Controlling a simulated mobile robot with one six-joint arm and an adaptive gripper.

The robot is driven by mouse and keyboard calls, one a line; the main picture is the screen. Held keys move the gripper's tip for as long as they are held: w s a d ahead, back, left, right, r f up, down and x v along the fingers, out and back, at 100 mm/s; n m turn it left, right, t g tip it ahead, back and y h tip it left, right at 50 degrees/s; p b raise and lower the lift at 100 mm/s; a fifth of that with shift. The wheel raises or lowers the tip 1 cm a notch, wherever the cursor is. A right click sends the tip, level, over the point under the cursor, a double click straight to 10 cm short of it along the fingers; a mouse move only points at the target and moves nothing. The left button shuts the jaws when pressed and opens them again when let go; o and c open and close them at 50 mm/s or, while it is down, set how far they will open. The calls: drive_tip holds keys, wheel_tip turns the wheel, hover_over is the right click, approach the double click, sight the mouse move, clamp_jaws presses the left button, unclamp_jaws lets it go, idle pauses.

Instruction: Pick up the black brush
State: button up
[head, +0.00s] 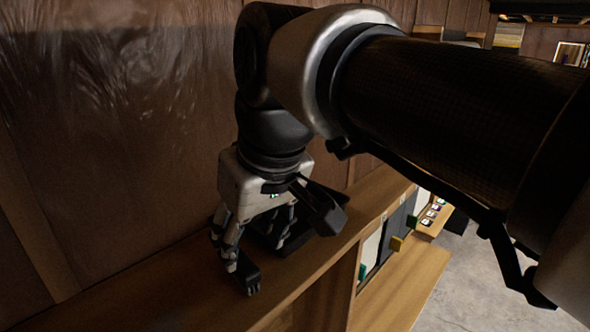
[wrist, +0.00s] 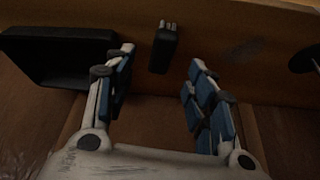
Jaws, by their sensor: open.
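The black brush (wrist: 164,52) is a small dark block with pale tips at one end. In the wrist view it lies on the wooden shelf near the top middle, beyond and roughly between my fingertips. In the head view the brush (head: 247,274) shows on the shelf just in front of my gripper. My gripper (head: 258,250) points down over the shelf with its fingers spread. In the wrist view my gripper (wrist: 160,68) is open, with nothing between its fingers. I cannot tell its exact height above the shelf.
A black tray (wrist: 50,72) lies left of the fingers in the wrist view, close to one of them. A dark rounded thing (wrist: 306,60) sits at the right edge. The wooden shelf (head: 175,295) runs along a brown wall (head: 100,140). Bare shelf shows around the brush.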

sight(242, 261)
drive_tip(key=x, duration=0.5)
drive_tip(key=p+x, duration=0.1)
drive_tip(key=x, duration=0.2)
drive_tip(key=shift+w+a, duration=0.1)
drive_tip(key=shift+a, duration=0.2)
drive_tip(key=shift+d, duration=0.1)
drive_tip(key=shift+c, duration=0.4)
drive_tip(key=c, duration=1.1)
